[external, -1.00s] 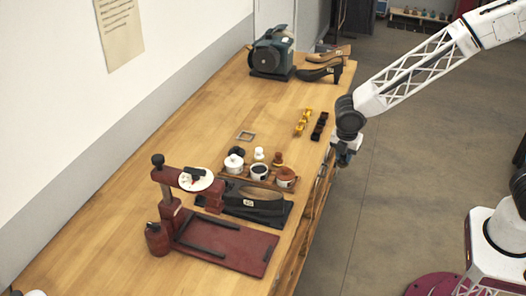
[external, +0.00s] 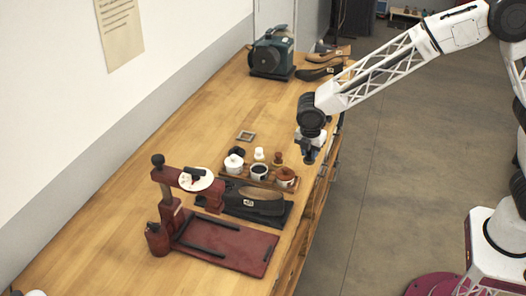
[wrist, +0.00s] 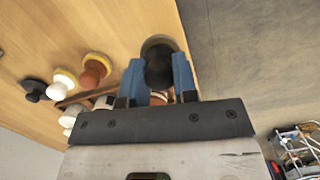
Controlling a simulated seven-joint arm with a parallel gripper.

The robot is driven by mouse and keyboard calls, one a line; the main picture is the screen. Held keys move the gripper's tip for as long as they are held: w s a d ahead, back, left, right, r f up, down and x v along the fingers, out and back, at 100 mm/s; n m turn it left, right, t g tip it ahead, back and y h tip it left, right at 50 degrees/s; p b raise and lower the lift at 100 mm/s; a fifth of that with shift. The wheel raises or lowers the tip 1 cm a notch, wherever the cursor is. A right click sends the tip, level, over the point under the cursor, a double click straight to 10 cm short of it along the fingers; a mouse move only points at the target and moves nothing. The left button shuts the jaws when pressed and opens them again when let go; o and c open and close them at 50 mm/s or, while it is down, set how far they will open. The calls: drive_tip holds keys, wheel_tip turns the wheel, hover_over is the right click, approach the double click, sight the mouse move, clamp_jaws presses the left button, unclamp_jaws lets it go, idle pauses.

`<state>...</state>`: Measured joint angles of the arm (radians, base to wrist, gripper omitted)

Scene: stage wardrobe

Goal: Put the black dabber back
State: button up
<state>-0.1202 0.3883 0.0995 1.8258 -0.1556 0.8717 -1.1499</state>
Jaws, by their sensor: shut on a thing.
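My gripper (wrist: 160,85) is shut on the black dabber (wrist: 160,65), a dark round knob between the blue fingers with a paler rim beyond it. In the external view my gripper (external: 308,158) hangs above the right edge of the bench, right of the wooden rack (external: 248,182); the dabber is hard to make out there. The rack holds a white-topped pot (external: 234,164), an open pot with dark contents (external: 259,171) and a brown-topped pot (external: 286,176). Behind them stand a black knobbed piece (external: 236,152), a white one (external: 259,154) and a brown one (external: 277,158).
A green machine (external: 272,52) and shoes (external: 320,72) are at the far end. Bare bench lies between.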

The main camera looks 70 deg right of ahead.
drive_tip(key=shift+w+a+f, duration=0.15)
drive_tip(key=shift+w, duration=1.35)
drive_tip(key=shift+w, duration=0.4)
drive_tip(key=shift+f, duration=1.75)
drive_tip(key=shift+f, duration=0.1)
drive_tip(key=o, duration=0.8)
drive_tip(key=shift+o, duration=0.2)
wheel_tip(320, 180, up, 12)
drive_tip(key=a, duration=0.1)
drive_tip(key=shift+w+a, duration=0.15)
drive_tip(key=shift+a, duration=0.1)
